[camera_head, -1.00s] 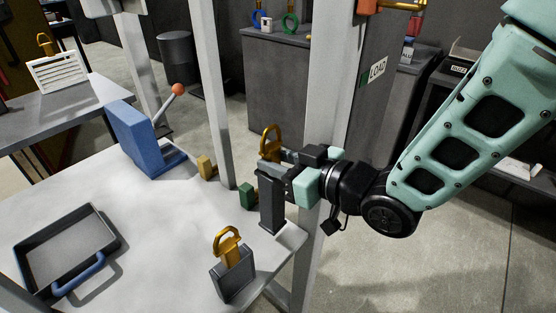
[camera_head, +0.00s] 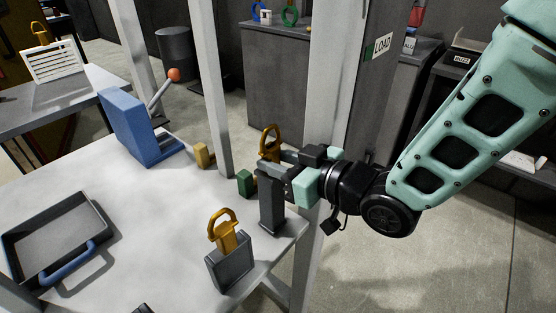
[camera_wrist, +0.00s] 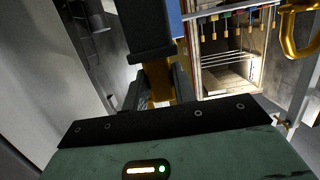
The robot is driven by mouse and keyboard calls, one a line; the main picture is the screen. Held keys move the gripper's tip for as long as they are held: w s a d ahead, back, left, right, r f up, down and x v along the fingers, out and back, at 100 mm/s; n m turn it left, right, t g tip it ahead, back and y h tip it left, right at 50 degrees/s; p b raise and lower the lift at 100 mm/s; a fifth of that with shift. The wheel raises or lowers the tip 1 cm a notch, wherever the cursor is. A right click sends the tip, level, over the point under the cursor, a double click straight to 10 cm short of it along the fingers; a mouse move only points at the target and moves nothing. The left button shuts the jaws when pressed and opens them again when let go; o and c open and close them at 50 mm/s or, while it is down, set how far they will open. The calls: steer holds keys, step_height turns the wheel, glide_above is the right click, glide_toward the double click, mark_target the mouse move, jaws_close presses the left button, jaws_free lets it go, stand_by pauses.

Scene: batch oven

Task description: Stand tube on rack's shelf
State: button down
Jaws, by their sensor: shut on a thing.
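My gripper (camera_head: 274,164) is shut on the yellow stem of a dark block with a yellow loop handle (camera_head: 268,140), over the near right corner of the white table. The dark block (camera_head: 271,205) shows below the fingers; I cannot tell whether it touches the table. In the wrist view the yellow stem (camera_wrist: 160,82) sits between the fingers, below a dark block end (camera_wrist: 150,30). I cannot pick out a tube for certain. A rack-like frame with rods and hanging tools (camera_wrist: 228,55) shows in the wrist view; whether it is the task's rack is unclear.
A second dark block with a yellow loop handle (camera_head: 230,268) stands close by. The table (camera_head: 160,225) also holds a blue-handled tray (camera_head: 100,215), a blue block (camera_head: 130,125) with a red-knobbed lever, and small yellow and green blocks. A pale upright post (camera_head: 318,130) stands behind my gripper.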

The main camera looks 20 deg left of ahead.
steer(key=shift+f+b, duration=0.5)
steer(key=shift+f, duration=0.05)
steer(key=c, duration=1.1)
jaws_free()
steer(key=shift+o, duration=0.2)
steer(key=b+v, duration=1.6)
steer(key=v, duration=0.1)
steer(key=shift+d, duration=0.2)
